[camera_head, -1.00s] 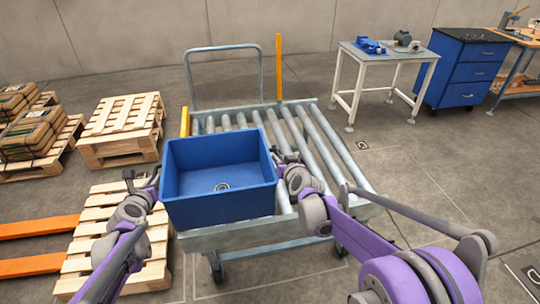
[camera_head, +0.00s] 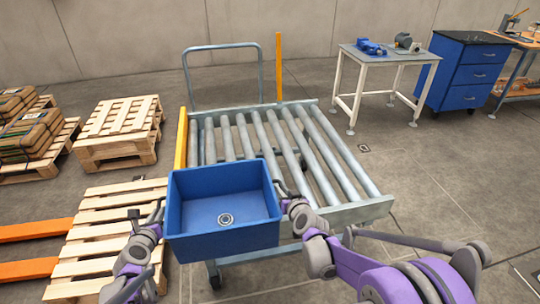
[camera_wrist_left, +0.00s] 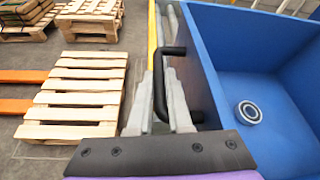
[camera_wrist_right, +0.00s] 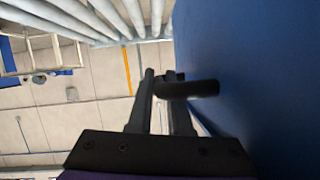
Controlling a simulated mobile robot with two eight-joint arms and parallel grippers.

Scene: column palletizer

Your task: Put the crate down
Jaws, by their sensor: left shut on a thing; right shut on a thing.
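A blue open-topped crate (camera_head: 222,240) is held level between my two grippers, at the front left end of the roller cart (camera_head: 345,213). A metal ring (camera_head: 226,219) lies on its floor. My left gripper (camera_head: 158,213) is shut on the crate's left handle; the black handle (camera_wrist_left: 160,85) shows between the fingers in the left wrist view. My right gripper (camera_head: 284,192) is shut on the right handle (camera_wrist_right: 192,89), seen in the right wrist view. The crate hides the cart's near left corner. I cannot tell the gap beneath the crate.
An empty wooden pallet (camera_head: 112,215) on orange forks (camera_head: 35,229) is left of the cart. Stacked pallets (camera_head: 120,130) and a loaded pallet (camera_head: 35,135) stand behind it. An orange post (camera_head: 279,65) rises at the cart's back. The rollers behind the crate are clear.

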